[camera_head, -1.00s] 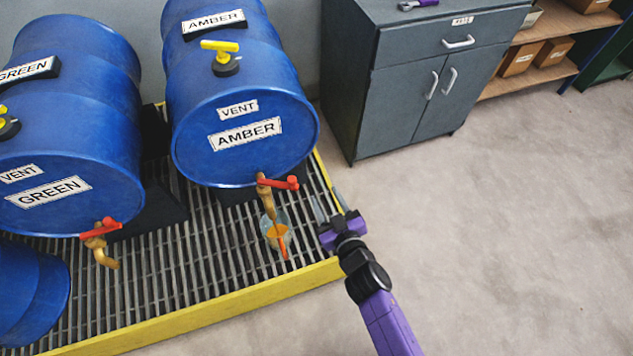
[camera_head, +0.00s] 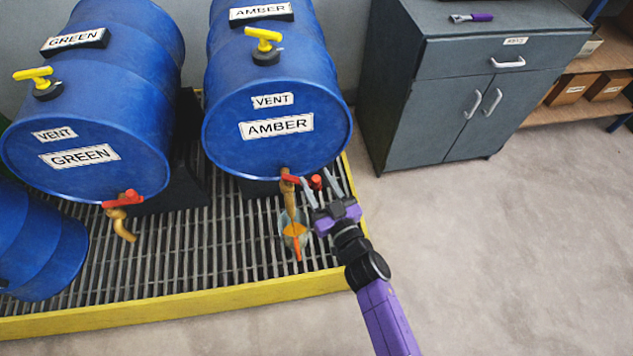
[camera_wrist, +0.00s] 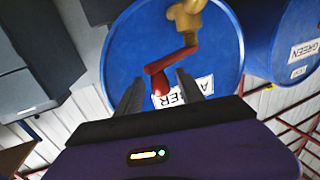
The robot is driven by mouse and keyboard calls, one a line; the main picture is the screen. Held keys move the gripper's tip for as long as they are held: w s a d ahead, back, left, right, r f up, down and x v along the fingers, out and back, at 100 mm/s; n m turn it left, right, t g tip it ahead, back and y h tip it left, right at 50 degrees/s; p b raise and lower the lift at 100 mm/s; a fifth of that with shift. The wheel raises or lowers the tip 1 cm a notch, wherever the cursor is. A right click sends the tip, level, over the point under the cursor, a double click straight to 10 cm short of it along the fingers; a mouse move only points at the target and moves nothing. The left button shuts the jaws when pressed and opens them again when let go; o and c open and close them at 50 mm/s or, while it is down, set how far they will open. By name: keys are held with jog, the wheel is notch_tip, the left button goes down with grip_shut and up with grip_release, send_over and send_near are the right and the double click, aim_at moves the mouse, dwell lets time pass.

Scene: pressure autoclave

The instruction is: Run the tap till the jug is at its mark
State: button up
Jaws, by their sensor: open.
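The blue drum labelled AMBER (camera_head: 230,140) lies on its side, with a brass tap (camera_head: 289,192) low on its front. The tap's red lever (camera_head: 316,182) points right; it also shows in the wrist view (camera_wrist: 160,68). A clear jug (camera_head: 284,222) stands under the spout on the grating, with amber colour inside and an orange strip on its near side. Its level and mark are too small to tell. My gripper (camera_head: 322,187) is open, its fingers either side of the lever's end. In the wrist view my gripper (camera_wrist: 158,86) shows a gap around the lever's knob.
A blue drum labelled GREEN (camera_head: 110,120) with its own red-levered tap (camera_head: 124,200) lies to the left. The yellow-edged grating (camera_head: 200,297) holds the drums. A grey cabinet (camera_head: 420,110) with a purple-handled tool (camera_head: 472,17) on top stands right. The floor at right is clear.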

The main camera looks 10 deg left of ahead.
jog(key=shift+w+a, duration=0.15)
jog(key=shift+w, duration=0.05)
grip_shut()
dwell(1.4)
